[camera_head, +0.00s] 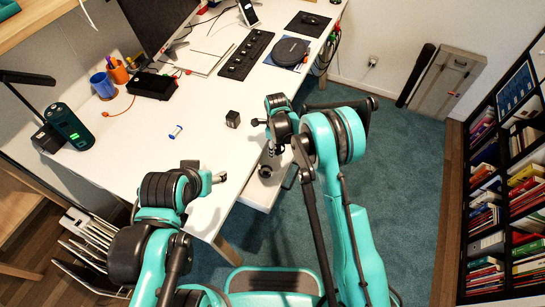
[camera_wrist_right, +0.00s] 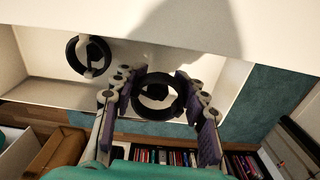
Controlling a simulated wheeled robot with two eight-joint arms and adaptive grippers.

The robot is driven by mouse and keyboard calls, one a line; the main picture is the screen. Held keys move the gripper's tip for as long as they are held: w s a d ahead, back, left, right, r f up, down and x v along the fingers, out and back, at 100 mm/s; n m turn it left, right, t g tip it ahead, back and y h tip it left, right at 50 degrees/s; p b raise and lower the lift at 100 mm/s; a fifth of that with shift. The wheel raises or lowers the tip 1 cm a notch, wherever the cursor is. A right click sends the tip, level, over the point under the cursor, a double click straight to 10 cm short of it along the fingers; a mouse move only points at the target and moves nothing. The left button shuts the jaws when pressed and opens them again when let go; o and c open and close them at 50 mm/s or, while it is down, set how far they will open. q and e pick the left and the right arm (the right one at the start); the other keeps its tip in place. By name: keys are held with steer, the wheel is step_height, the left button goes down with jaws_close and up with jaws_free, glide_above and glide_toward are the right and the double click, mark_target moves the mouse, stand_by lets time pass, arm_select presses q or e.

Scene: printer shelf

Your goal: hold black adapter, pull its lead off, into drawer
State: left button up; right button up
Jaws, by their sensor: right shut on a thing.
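A small black cube (camera_head: 232,119), which looks like the black adapter, sits on the white table (camera_head: 215,150) near its front edge; I cannot make out a lead on it. The drawer (camera_head: 258,192) is pulled out under the table edge. My right gripper (camera_head: 268,150) points down over the drawer. In the right wrist view its fingers (camera_wrist_right: 157,98) are shut on a black ring-shaped thing (camera_wrist_right: 157,115), perhaps a coiled lead. Another black ring (camera_wrist_right: 88,55) lies in the drawer. My left gripper (camera_head: 217,178) is near the table's front edge; its jaws are unclear.
A blue and white small item (camera_head: 175,131) lies on the table left of the cube. A black device with a green display (camera_head: 70,127), cups (camera_head: 103,85), a keyboard (camera_head: 246,54) and a round black disc (camera_head: 290,51) stand farther off. A bookshelf (camera_head: 510,170) is at right.

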mark_target(273, 158)
steer(key=shift+w+a+f, duration=0.25)
steer(key=shift+a+f, duration=0.2)
steer(key=shift+a, duration=0.2)
steer(key=shift+f+b, duration=0.9)
steer(key=shift+f, duration=1.05)
steer(key=shift+f, duration=0.1)
steer(key=o, duration=1.3)
steer(key=shift+o, duration=0.2)
